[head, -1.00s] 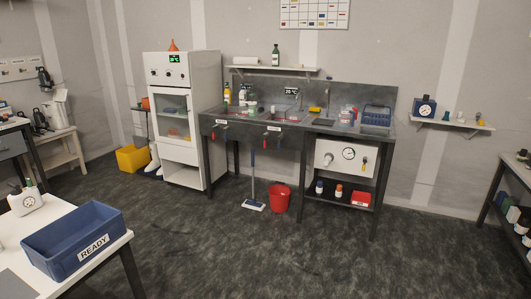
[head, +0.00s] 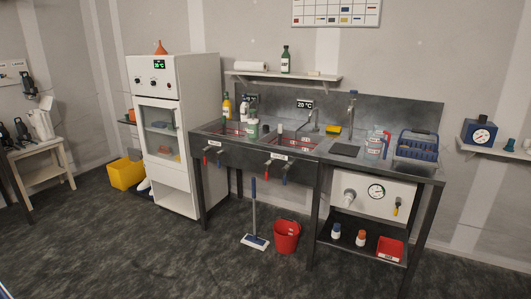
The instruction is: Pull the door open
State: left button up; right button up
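A tall white cabinet (head: 205,90) with a green display stands at the left of the steel bench. Its front has a white-framed door with a glass pane (head: 162,128), which looks shut. Orange and pale items show dimly behind the glass. A light bar, perhaps a handle, runs along the door's top edge. A white unit (head: 350,186) with a round dial and a knob is under the right part of the bench; I cannot tell whether its front is a door. Neither of my grippers is in view.
A red bucket (head: 287,238) and a mop (head: 254,215) stand on the floor before the bench. A yellow bin (head: 126,174) is left of the cabinet. The dark floor (head: 150,255) in front of the cabinet is clear.

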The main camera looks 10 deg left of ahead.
aim_at(175, 105)
jog(key=i+j, duration=0.15)
jog(key=i, duration=0.35)
jog(key=i+j, duration=0.2)
jog(key=i, duration=0.25)
jog(key=i+j, duration=0.15)
jog(key=i, duration=0.35)
